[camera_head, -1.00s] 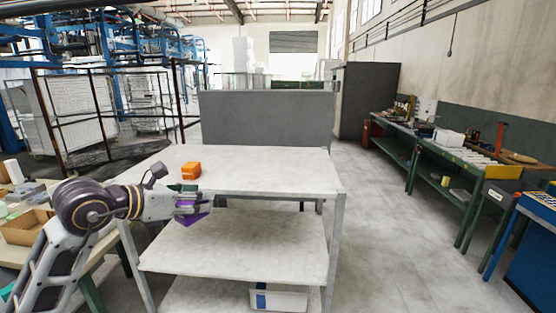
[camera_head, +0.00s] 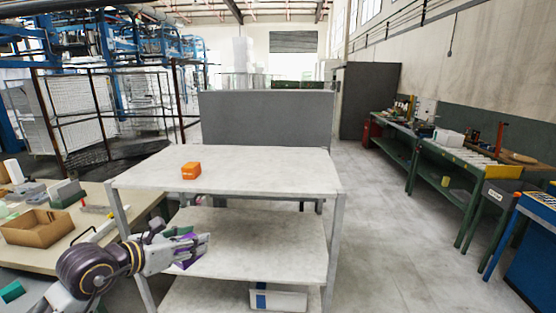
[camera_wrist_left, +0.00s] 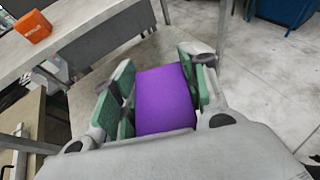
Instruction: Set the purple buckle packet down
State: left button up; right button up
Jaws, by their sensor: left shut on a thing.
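The purple buckle packet (camera_wrist_left: 165,100) is held between the green-padded fingers of my left gripper (camera_wrist_left: 162,88) in the left wrist view. In the head view the left gripper (camera_head: 192,247) is over the left part of the shelving unit's middle shelf (camera_head: 270,245), below the top shelf. The packet (camera_head: 186,238) shows only in part there, between the fingers. I cannot tell whether it touches the shelf. My right gripper is not in view.
An orange box (camera_head: 191,170) sits on the top shelf (camera_head: 260,175). A white bin (camera_head: 280,297) is on the bottom shelf. A table with a cardboard box (camera_head: 38,228) stands at the left. The middle shelf is otherwise clear.

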pick_arm(q)
jog(key=s+f, duration=0.5)
jog(key=f, duration=0.8)
jog(key=shift+s, duration=0.15)
jog(key=shift+a, duration=0.1)
dwell(0.6)
